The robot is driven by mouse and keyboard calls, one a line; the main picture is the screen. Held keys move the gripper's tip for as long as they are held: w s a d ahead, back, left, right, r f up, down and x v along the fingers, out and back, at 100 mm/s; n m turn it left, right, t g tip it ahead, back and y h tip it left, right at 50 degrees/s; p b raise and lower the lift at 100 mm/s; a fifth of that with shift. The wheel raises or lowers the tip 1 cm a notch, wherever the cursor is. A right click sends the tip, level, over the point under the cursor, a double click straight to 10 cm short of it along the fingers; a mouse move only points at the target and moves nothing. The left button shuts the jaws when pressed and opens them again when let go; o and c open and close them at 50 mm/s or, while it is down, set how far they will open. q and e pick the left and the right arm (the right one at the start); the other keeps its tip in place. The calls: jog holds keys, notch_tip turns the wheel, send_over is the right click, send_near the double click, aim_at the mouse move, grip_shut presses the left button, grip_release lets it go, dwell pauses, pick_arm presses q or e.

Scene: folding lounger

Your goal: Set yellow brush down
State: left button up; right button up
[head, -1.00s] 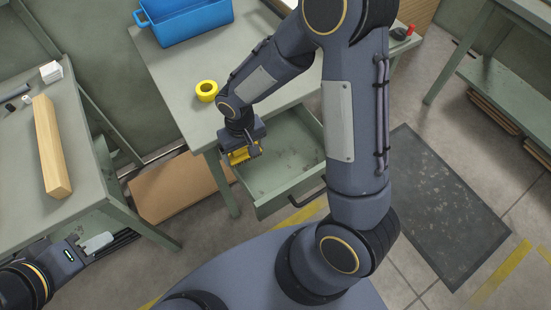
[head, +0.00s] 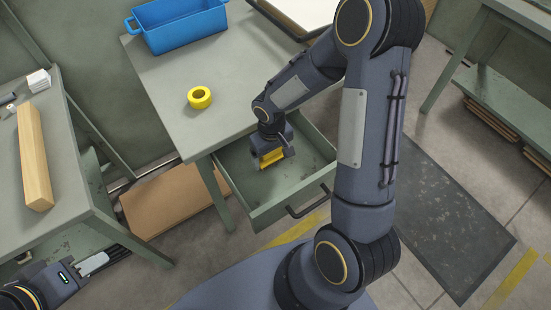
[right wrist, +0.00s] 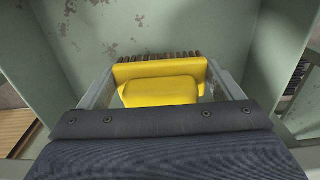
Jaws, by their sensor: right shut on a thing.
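The yellow brush (head: 272,158) is in my right gripper (head: 271,160), over the open drawer (head: 290,185) of the green workbench. In the right wrist view the brush (right wrist: 158,85) sits between the two fingers of the gripper (right wrist: 160,90), with dark bristles at its far edge. The fingers are shut on its sides. The drawer's worn green floor (right wrist: 125,25) shows beyond the brush. I cannot tell whether the bristles touch it. My left gripper (head: 95,263) is at the lower left beside the left table; its fingertips are not clear.
A yellow tape roll (head: 200,97) and a blue bin (head: 180,25) stand on the workbench (head: 215,65). A wooden beam (head: 34,160) lies on the left table (head: 75,190). A cardboard sheet (head: 175,200) leans below. The drawer's front wall and handle (head: 308,205) stand beside my right gripper.

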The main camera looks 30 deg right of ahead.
aim_at(276, 160)
jog(key=shift+w+d+f, duration=0.1)
jog(key=shift+d+f, duration=0.3)
jog(key=shift+f, duration=0.05)
jog(key=shift+w+d+f, duration=0.1)
jog(key=shift+d+f, duration=0.05)
jog(key=shift+f, duration=0.85)
jog(key=shift+d+f, duration=0.15)
jog(key=shift+f, duration=0.8)
